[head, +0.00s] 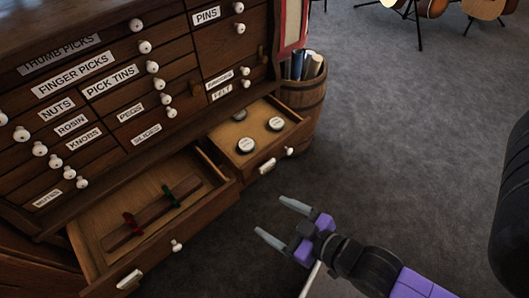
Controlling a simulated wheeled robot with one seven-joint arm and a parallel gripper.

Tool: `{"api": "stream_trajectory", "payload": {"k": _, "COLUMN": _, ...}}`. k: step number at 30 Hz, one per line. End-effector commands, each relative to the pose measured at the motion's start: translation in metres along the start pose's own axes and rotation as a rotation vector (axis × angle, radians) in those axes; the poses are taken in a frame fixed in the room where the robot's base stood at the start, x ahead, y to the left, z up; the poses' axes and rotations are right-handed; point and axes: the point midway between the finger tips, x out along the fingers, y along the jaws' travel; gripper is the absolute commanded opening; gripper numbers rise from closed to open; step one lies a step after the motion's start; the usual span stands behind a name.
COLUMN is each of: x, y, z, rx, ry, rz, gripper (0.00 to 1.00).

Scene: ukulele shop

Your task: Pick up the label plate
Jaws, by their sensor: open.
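The wooden cabinet (105,98) has many labelled drawers with white knobs. The left open drawer (95,240) holds a wooden strip with red and green pieces. The right open drawer (283,112) holds round tins. A barrel (303,100) stands behind.

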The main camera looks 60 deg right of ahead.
Motion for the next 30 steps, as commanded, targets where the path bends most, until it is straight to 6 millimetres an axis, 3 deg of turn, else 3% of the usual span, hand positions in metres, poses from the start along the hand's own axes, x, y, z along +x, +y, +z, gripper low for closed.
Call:
{"api": "stream_trajectory", "payload": {"k": 1, "x": 0.014, "y": 0.01, "z": -0.019, "rx": 0.003, "ry": -0.024, "rz": 0.025, "gripper": 0.78}}
{"api": "stream_trajectory", "payload": {"k": 9, "x": 0.094, "y": 0.066, "z": -0.057, "rx": 0.031, "ry": -0.206, "rz": 0.129, "gripper": 0.78}}
{"api": "stream_trajectory", "payload": {"k": 18, "x": 0.151, "y": 0.139, "z": -0.116, "rx": 0.106, "ry": -0.488, "rz": 0.191, "gripper": 0.78}}
{"api": "stream_trajectory", "payload": {"k": 22, "x": 0.146, "y": 0.148, "z": -0.101, "rx": 0.143, "ry": -0.737, "rz": 0.153, "gripper": 0.78}}
{"api": "stream_trajectory", "payload": {"k": 30, "x": 0.112, "y": 0.14, "z": -0.08, "rx": 0.186, "ry": -1.067, "rz": 0.057, "gripper": 0.78}}
